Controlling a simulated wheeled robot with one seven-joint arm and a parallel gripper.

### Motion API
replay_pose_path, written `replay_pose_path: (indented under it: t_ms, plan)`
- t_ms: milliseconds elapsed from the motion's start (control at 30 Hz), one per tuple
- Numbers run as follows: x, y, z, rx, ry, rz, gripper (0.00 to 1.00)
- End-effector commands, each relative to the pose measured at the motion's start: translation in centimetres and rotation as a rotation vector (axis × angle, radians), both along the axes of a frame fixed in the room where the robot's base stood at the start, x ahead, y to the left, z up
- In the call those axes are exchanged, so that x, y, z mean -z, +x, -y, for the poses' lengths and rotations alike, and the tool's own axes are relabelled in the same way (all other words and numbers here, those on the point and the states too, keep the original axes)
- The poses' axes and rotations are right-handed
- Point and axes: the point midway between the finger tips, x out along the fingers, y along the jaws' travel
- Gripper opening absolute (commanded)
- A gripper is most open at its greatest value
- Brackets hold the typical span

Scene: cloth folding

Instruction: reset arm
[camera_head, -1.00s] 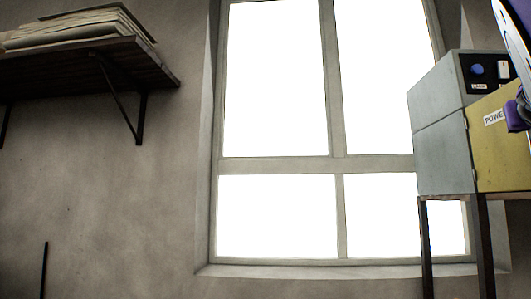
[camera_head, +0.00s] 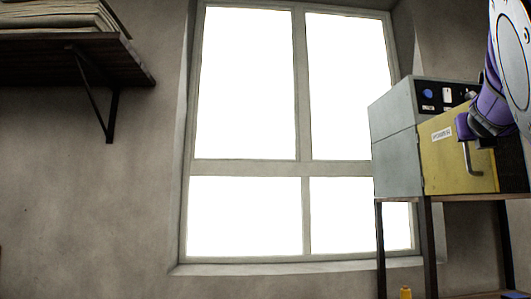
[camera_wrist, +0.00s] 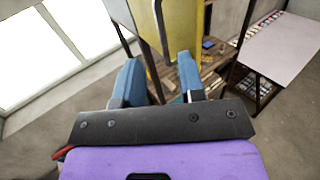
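My gripper (camera_wrist: 160,72) shows in the wrist view. Its two blue fingers stand apart with nothing between them, so it is open and empty. It is in the air, with a yellow-doored cabinet (camera_wrist: 165,30) and a wooden shelf holding small items (camera_wrist: 207,68) beyond the fingers. In the head view, part of my purple and white arm (camera_head: 495,95) is at the right edge, in front of the cabinet. The gripper's fingers cannot be made out there. No cloth can be made out.
The grey and yellow cabinet (camera_head: 397,160) stands on a dark-legged frame at the right. A large window (camera_head: 303,100) fills the middle. A wall shelf (camera_head: 75,62) with stacked papers (camera_head: 55,18) is at the upper left. A pale tabletop (camera_wrist: 275,50) is at the right in the wrist view.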

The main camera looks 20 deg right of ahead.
Motion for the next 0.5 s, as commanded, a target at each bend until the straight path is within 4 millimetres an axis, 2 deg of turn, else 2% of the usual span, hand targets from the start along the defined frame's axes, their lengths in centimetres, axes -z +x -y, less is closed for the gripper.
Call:
replay_pose_path:
  t_ms: [333,433,500]
  plan:
    - [0.1,0.1,-0.2,-0.006,-0.005,-0.010,0.36]
    - [1.0,1.0,-1.4,-0.046,-0.038,-0.080,0.36]
    - [2.2,2.1,-3.1,-0.103,-0.090,-0.177,0.36]
